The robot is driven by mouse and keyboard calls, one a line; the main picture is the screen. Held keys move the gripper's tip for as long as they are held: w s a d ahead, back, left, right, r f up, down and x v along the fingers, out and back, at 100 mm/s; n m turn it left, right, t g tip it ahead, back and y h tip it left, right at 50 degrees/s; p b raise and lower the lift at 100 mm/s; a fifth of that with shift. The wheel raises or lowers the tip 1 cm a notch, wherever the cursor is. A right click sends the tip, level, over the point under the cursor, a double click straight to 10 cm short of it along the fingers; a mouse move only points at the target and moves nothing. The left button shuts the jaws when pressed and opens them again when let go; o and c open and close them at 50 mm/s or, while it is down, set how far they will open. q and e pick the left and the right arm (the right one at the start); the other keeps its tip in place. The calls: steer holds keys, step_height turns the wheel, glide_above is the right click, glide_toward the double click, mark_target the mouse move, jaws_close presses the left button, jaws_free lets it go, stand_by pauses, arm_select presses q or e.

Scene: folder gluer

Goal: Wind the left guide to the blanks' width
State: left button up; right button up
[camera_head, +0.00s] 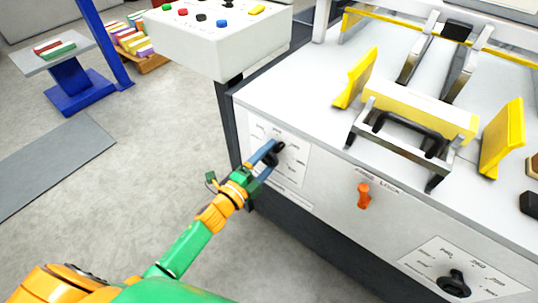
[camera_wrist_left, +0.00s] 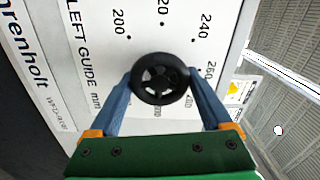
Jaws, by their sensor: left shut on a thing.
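The left guide's dial plate (camera_head: 296,160) is on the machine's front panel; the wrist view shows its label "LEFT GUIDE mm" and numbers such as 200, 240 and 260 (camera_wrist_left: 95,50). A black round knob (camera_head: 279,148) is at its centre, and it fills the middle of the wrist view (camera_wrist_left: 160,79). My left gripper (camera_head: 270,155) is shut on this knob, one blue finger on each side. I cannot read the knob's setting. The yellow left guide (camera_head: 357,78) stands on the machine top, left of the pale yellow-edged blanks (camera_head: 420,112), with a small gap. My right gripper is out of view.
A yellow right guide (camera_head: 502,138) stands right of the blanks. An orange lock lever (camera_head: 364,195) and a second black knob (camera_head: 453,285) are on the front panel. A control box (camera_head: 215,45) overhangs at the left.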

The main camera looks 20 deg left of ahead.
arm_select(q)
steer(key=n+p, duration=0.1)
steer(key=n, duration=0.2)
steer(key=shift+r+n, duration=0.1)
steer(key=shift+n, duration=0.3)
steer(key=n+p, duration=0.1)
steer(key=n, duration=0.2)
steer(key=shift+n, duration=0.3)
steer(key=n+p, duration=0.1)
steer(key=n, duration=0.2)
steer(key=shift+a+n, duration=0.1)
steer(key=shift+n, duration=2)
steer(key=o, duration=1.2)
steer(key=shift+c, duration=0.2)
steer(key=p+v, duration=0.1)
steer(key=v, duration=0.6)
